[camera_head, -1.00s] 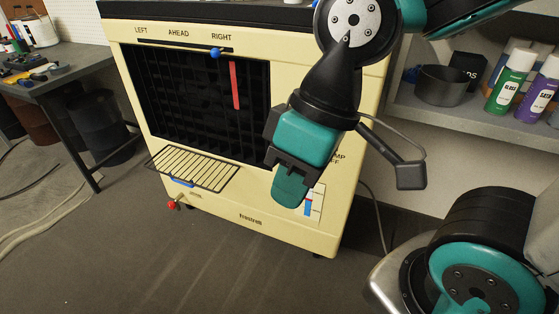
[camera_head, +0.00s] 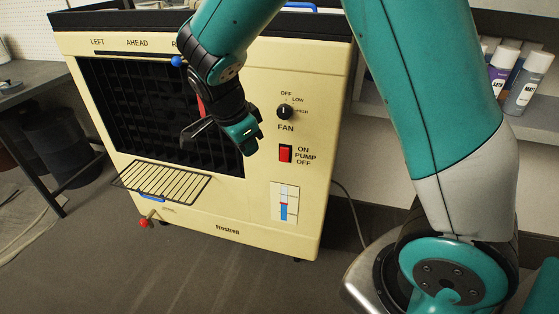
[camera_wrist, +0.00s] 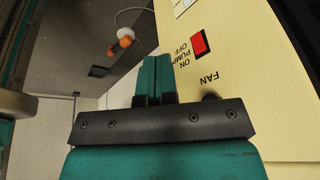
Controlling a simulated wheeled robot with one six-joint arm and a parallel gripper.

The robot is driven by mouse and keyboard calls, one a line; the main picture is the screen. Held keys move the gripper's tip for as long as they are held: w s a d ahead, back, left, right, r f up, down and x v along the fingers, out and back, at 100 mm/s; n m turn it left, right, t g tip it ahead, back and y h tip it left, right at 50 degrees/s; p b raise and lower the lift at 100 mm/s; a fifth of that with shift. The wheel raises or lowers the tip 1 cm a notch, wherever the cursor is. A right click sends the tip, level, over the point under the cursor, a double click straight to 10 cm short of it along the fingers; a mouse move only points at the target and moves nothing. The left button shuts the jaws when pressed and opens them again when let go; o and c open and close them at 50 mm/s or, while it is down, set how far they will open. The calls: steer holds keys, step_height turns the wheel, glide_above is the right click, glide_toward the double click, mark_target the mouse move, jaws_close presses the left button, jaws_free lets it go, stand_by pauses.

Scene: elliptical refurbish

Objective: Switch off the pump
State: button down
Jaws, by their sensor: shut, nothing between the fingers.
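The pump switch (camera_head: 285,153) is a red rocker on the cream cooler's (camera_head: 230,200) front panel, with ON above, PUMP beside it and OFF below. It also shows upside down in the wrist view (camera_wrist: 198,43), to the right of the fingertips. My gripper (camera_head: 253,146) is shut and empty. In the head view it appears up and left of the switch, in front of the grille. In the wrist view its teal fingers (camera_wrist: 153,72) are together, apart from the switch. Which way the rocker is tilted is too small to tell.
The black fan knob (camera_head: 284,112) is above the switch. A level gauge (camera_head: 285,202) is below it. A wire rack (camera_head: 160,182) and a red-tipped valve (camera_head: 144,222) project from the front. Shelves with spray cans (camera_head: 524,82) stand at right.

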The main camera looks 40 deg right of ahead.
mark_target(284, 155)
steer(key=w+d+f+m+h, duration=0.3)
steer(key=w+d+f+m, duration=0.1)
steer(key=m, duration=0.5)
steer(key=shift+d+f+g, duration=0.15)
steer(key=shift+f+g, duration=0.2)
steer(key=shift+g, duration=0.05)
steer(key=shift+f, duration=0.1)
steer(key=shift+w+d+f+b, duration=0.2)
steer(key=shift+w+d+f, duration=0.2)
steer(key=shift+d+f, duration=1.05)
steer(key=shift+w+d+f+b, duration=0.25)
steer(key=shift+w+d+f, duration=0.15)
steer(key=shift+d+f, duration=1.05)
steer(key=shift+w+d+f+b, duration=0.2)
steer(key=shift+w+d+f, duration=0.2)
steer(key=shift+d+f, duration=1.05)
steer(key=shift+f, duration=0.1)
